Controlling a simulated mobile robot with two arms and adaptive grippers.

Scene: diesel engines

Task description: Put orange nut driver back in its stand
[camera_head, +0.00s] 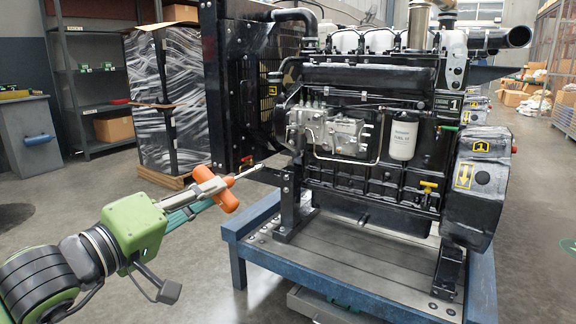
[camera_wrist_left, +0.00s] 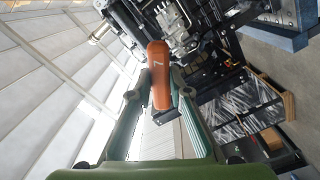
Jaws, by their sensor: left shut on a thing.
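The orange nut driver (camera_head: 228,200) is in my left gripper (camera_head: 210,190), in front of the engine's lower left corner. Its thin metal shaft points right and slightly up, toward the engine's black frame. In the left wrist view its orange handle (camera_wrist_left: 158,65) bears a white mark like a 7 and sits between the two fingertips of my left gripper (camera_wrist_left: 159,94). The fingers are shut on the handle. I cannot pick out the driver's stand in either view. My right gripper is not in view.
A black diesel engine (camera_head: 345,75) stands on a blue-framed bench (camera_head: 350,262) just right of the driver. Wrapped boxes (camera_head: 170,90) on a wooden pallet (camera_head: 165,179) and a shelf (camera_head: 88,80) stand behind at the left.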

